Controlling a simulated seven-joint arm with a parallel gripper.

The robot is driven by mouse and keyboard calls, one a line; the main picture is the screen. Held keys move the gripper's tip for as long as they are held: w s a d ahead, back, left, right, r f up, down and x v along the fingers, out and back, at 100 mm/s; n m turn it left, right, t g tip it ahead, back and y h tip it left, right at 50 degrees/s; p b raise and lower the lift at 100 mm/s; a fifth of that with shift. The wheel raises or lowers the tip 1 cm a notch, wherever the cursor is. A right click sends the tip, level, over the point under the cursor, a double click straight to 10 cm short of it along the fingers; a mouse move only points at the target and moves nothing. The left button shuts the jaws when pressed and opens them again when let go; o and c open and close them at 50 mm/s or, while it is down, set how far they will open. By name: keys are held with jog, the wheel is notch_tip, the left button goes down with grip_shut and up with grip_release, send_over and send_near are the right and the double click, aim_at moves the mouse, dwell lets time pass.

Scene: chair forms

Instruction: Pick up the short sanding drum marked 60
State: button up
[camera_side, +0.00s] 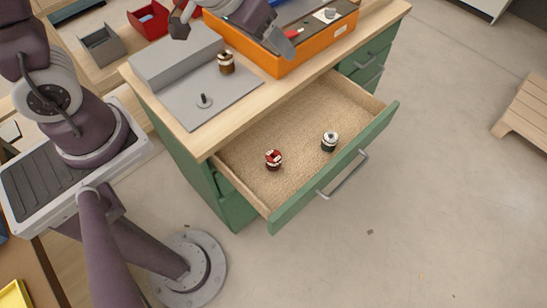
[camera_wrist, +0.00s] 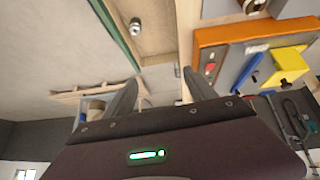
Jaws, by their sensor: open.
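Several small drum-like pieces are in view, but no 60 mark is legible, so I cannot tell which one bears it. A red-and-white drum (camera_side: 273,159) and a dark drum with a pale top (camera_side: 329,142) stand apart in the open drawer (camera_side: 240,165). A brown drum with a pale band (camera_side: 227,63) stands on the cabinet's grey mat. In the wrist view one drum (camera_wrist: 135,25) shows in the drawer. My gripper (camera_side: 234,38) is open and empty, above the cabinet top near the orange tray. Its spread fingers also show in the wrist view (camera_wrist: 161,78).
An orange tray (camera_side: 285,66) with tools stands at the back of the cabinet top. A small grey spindle piece (camera_side: 204,101) is on the grey mat (camera_side: 228,98). A red bin (camera_side: 150,22) and a grey bin (camera_side: 100,45) stand behind. Much of the drawer floor is bare.

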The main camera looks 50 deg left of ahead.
jog(key=w+d+f, duration=0.2)
jog(key=w+f, duration=0.2)
jog(key=f, duration=0.7)
jog(key=m+t, duration=0.1)
jog(key=t, duration=0.1)
send_over(276, 156)
jog(key=w, duration=0.2)
notch_tip(276, 156, down, 14)
jog(key=shift+m+h, duration=0.5)
jog(key=shift+m, duration=0.2)
jog(key=s+f, duration=0.2)
jog(key=s+a+f, duration=0.1)
jog(key=s+f, duration=0.2)
jog(key=shift+s+f, duration=0.25)
jog(key=shift+s, duration=0.1)
jog(key=x, duration=0.6)
jog(key=shift+w+d+f, duration=0.2)
jog(key=shift+w+d, duration=0.05)
jog(key=shift+w, duration=0.1)
grip_shut()
